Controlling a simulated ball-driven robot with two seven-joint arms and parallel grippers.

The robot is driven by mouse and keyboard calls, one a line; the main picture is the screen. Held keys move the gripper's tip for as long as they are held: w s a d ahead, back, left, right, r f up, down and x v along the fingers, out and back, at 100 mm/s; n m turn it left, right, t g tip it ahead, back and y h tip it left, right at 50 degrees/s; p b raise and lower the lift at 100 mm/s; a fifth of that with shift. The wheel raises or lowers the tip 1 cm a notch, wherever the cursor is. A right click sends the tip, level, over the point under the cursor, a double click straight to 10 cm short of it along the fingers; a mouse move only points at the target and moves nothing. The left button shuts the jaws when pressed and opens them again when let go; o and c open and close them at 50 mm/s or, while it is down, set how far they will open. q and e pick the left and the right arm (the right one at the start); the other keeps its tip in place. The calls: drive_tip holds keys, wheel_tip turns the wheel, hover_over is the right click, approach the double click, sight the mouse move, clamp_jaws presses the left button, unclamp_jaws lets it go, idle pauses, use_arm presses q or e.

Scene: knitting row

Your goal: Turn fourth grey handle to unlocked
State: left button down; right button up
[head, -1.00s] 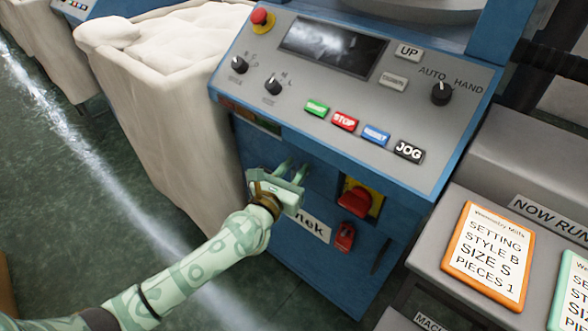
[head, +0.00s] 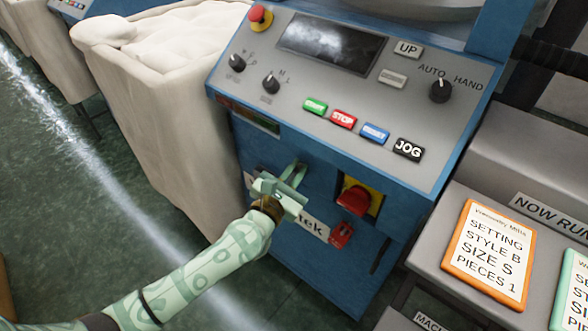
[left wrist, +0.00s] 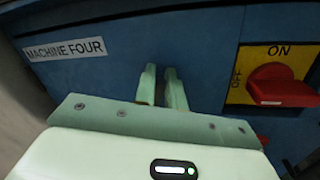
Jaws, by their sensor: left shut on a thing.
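My left gripper (head: 294,173) reaches to the blue front panel of the knitting machine (head: 330,262), below its sloping control panel. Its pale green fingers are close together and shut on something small. They also show in the left wrist view (left wrist: 163,87), pointing at the panel between the "MACHINE FOUR" label (left wrist: 65,49) and the red switch (left wrist: 280,86). The grey handle cannot be made out; the fingers hide what lies between them, so its lock position cannot be read. My right gripper is in neither view.
The red switch on its yellow plate (head: 374,190) is just right of the gripper, with a small red tag-like thing (head: 342,234) below. A cream fabric bin (head: 160,120) stands close on the left. A grey table (head: 425,262) with an orange-framed card (head: 488,252) is at right.

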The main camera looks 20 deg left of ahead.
sight(313, 172)
use_arm(q)
drive_tip(key=shift+s+d+f+m, duration=0.1)
drive_tip(key=shift+d+f+m, duration=0.1)
drive_tip(key=shift+m, duration=0.8)
drive_tip(key=m, duration=0.2)
drive_tip(key=m+h+b, duration=0.1)
drive_tip(key=m, duration=0.2)
drive_tip(key=d+f+m+h, duration=0.1)
drive_tip(key=m, duration=0.1)
drive_tip(key=shift+s+f+t, duration=0.1)
drive_tip(key=shift+s+t, duration=0.1)
drive_tip(key=shift+t, duration=0.2)
drive_tip(key=m, duration=0.2)
drive_tip(key=f+m+h, duration=0.1)
drive_tip(key=m, duration=0.2)
drive_tip(key=shift+d, duration=0.2)
drive_tip(key=shift+f+m+h, duration=0.15)
drive_tip(key=shift+m+h, duration=0.35)
drive_tip(key=shift+m, duration=0.5)
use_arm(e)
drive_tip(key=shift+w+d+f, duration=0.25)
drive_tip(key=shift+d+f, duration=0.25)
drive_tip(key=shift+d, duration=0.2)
use_arm(q)
drive_tip(key=shift+s, duration=0.1)
drive_tip(key=c, duration=1.6)
unclamp_jaws()
drive_tip(key=shift+o, duration=0.2)
